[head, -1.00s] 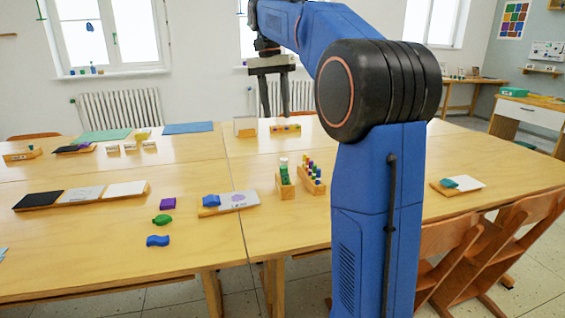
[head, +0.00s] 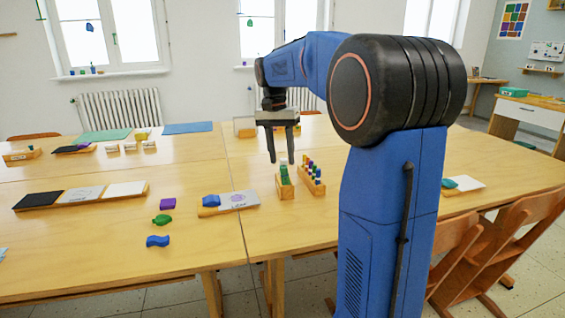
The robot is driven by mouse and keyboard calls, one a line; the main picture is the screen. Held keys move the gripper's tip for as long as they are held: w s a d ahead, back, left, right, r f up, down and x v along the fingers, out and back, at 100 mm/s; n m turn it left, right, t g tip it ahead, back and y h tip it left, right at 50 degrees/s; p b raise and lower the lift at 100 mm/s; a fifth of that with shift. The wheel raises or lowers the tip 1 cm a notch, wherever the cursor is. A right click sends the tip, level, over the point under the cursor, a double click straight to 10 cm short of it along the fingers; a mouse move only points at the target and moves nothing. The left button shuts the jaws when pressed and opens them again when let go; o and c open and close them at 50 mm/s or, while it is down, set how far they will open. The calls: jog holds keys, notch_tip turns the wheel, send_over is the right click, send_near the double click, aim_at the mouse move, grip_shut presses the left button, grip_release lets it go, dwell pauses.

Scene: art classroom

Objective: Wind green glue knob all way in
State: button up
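The green glue stick (head: 284,173) stands upright in a small wooden block (head: 286,192) near the middle of the table. No contact is visible. The knob itself is too small to make out.
A wooden rack (head: 313,180) with several coloured pegs stands close on the right. A board with a blue piece (head: 211,200) lies on the left. A purple block (head: 168,203), a green piece (head: 162,219) and a blue wavy piece (head: 157,240) lie further left. Bare table lies in front.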

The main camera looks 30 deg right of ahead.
jog(key=shift+s+f, duration=0.1)
jog(key=shift+f, duration=1.15)
jog(key=shift+d, duration=0.1)
jog(key=shift+c, duration=0.4)
grip_shut()
jog(key=shift+n, duration=2.5)
jog(key=shift+o, duration=0.4)
grip_release()
notch_tip(320, 180, up, 17)
jog(key=w+a, duration=0.1)
jog(key=w, duration=0.1)
jog(key=shift+a+r, duration=0.15)
jog(key=shift+a, duration=0.1)
